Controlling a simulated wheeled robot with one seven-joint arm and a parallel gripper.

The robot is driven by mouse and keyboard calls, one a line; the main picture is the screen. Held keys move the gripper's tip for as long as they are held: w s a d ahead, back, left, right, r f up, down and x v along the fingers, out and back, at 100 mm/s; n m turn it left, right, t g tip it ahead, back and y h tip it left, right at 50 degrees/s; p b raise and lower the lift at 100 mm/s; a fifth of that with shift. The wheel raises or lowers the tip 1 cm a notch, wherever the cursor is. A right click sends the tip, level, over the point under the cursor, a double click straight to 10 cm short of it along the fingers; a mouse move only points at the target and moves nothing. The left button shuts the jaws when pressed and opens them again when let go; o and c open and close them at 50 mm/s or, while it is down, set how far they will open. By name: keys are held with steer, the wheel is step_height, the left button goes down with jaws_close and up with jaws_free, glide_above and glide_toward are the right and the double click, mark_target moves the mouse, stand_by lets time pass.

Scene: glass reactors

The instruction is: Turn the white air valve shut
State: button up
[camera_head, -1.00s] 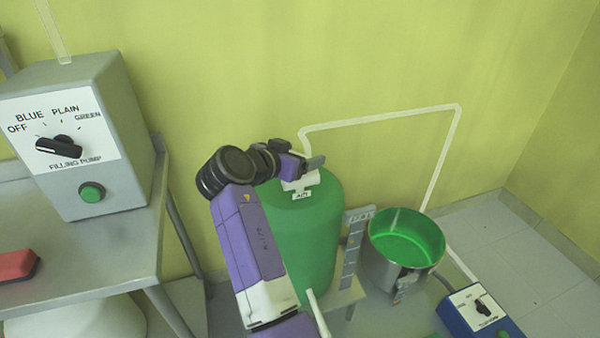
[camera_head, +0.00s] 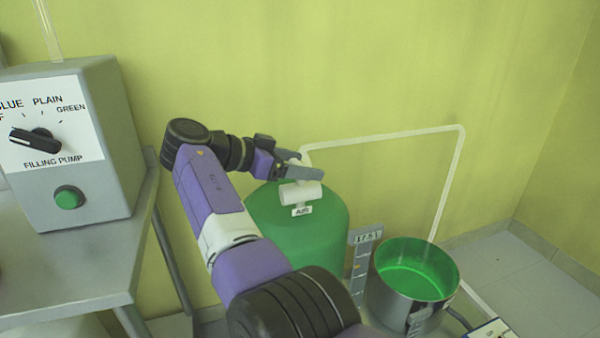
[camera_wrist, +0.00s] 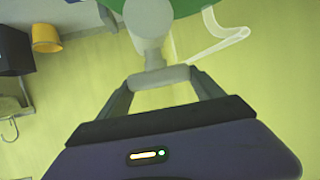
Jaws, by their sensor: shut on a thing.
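The white air valve (camera_head: 300,194) sits on top of the green vessel (camera_head: 300,235), above a small "AIR" label (camera_head: 302,211). My gripper (camera_head: 303,164) reaches in from the left at the top of the valve. In the wrist view the two fingers of my gripper (camera_wrist: 160,79) are closed on the two ends of the valve's pale crossbar handle (camera_wrist: 150,77). The round white valve body (camera_wrist: 149,18) is just beyond it. In the head view the fingers hide most of the handle, so its exact angle is hard to tell.
A thin white pipe (camera_head: 385,138) runs behind the vessel along the wall. A metal pot with green liquid (camera_head: 413,285) stands to the right. The filling pump box (camera_head: 65,145) stands on a grey table (camera_head: 70,260) at left. An orange bucket (camera_wrist: 46,38) shows in the wrist view.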

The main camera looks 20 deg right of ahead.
steer(key=shift+d+f+m+g+b, duration=0.1)
steer(key=shift+m+g+b, duration=0.3)
steer(key=shift+g+b, duration=0.15)
stand_by(0.4)
steer(key=o, duration=1.4)
steer(key=shift+c, duration=0.2)
